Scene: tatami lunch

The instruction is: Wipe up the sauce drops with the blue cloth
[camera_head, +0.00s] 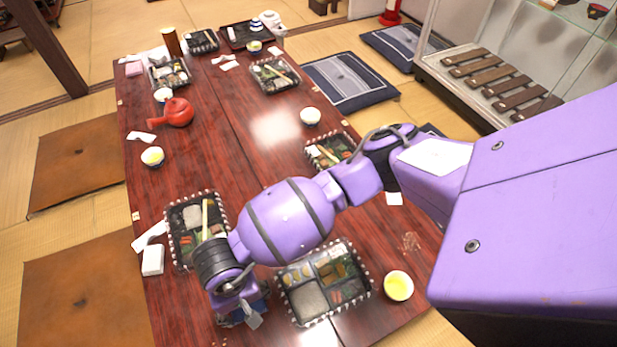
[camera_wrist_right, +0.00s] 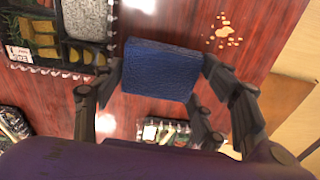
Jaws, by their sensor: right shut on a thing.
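My right gripper (camera_wrist_right: 160,92) is shut on the blue cloth (camera_wrist_right: 160,70), a thick folded block between its fingers. In the head view the right gripper (camera_head: 240,310) is low over the near left part of the table, and a little of the cloth's blue shows around it. Reddish spots (camera_head: 410,241) also show near the table's right edge in the head view. My left gripper is not in view.
A bento box (camera_head: 325,285) stands right of the gripper and another (camera_head: 185,215) behind it. A cup of yellow-green tea (camera_head: 398,287) stands near the right edge. A red teapot (camera_head: 176,112) stands farther back. The table's middle (camera_head: 235,150) is clear.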

